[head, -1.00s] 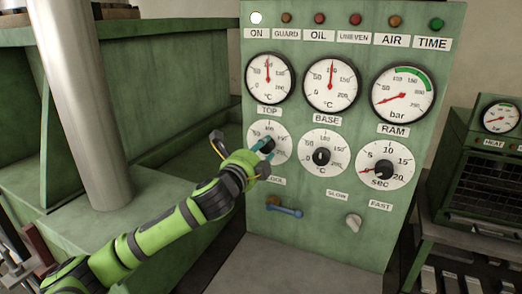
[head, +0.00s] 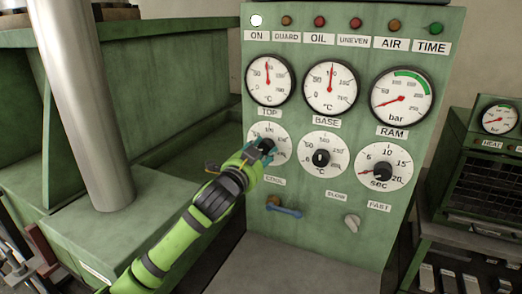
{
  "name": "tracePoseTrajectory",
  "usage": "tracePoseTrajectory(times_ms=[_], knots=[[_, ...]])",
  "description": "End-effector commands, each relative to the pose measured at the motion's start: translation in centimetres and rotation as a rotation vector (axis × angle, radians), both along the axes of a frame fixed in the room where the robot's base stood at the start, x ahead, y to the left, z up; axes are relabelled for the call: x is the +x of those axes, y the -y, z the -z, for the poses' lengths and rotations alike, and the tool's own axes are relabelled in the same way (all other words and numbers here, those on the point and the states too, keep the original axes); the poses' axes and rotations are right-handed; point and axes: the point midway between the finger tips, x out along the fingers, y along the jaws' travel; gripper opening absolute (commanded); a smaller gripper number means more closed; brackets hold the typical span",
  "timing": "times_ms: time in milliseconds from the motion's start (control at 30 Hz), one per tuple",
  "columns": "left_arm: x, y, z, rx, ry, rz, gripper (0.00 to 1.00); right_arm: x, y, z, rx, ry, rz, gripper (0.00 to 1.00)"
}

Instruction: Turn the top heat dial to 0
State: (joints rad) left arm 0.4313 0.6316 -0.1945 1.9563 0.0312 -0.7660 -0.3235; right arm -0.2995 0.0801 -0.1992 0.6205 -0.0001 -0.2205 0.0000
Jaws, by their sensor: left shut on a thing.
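The top heat dial (head: 281,138) is a white round scale with a black knob, under the TOP gauge (head: 269,79) on the green control panel (head: 300,240). My left gripper (head: 265,147) is shut on the dial's black knob, and its fingers and wrist cover the lower left of the scale. The knob's pointer is mostly hidden, so I cannot tell its setting. The TOP gauge's red needle points nearly straight up. My right gripper is not in view.
The base dial (head: 322,157) and the seconds dial (head: 382,171) sit to the right. A blue lever (head: 286,211) and a pale knob (head: 352,222) are below. A thick metal column (head: 85,110) stands at left. A small oven (head: 487,180) is at right.

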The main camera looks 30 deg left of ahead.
Motion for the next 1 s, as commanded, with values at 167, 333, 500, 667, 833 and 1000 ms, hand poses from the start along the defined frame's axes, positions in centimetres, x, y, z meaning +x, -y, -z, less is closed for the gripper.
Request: tracePoseTrajectory(times_ms=[167,333,500,667,833,1000], knots=[[0.0,0.19,-0.05,-0.101,0.005,0.004,0.08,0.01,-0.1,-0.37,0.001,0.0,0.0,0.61],[0.0,0.16,-0.08,-0.157,0.009,0.004,0.08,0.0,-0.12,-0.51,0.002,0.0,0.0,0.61],[0.0,0.13,-0.11,-0.182,0.012,0.004,0.08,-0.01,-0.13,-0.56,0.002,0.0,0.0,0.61],[0.0,0.12,-0.16,-0.188,0.014,0.004,0.08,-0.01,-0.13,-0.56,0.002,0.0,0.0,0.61],[0.0,0.11,-0.21,-0.187,0.015,0.004,0.08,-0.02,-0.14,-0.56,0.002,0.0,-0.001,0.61],[0.0,0.09,-0.26,-0.186,0.016,0.004,0.64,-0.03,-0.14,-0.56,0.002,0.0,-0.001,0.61]])
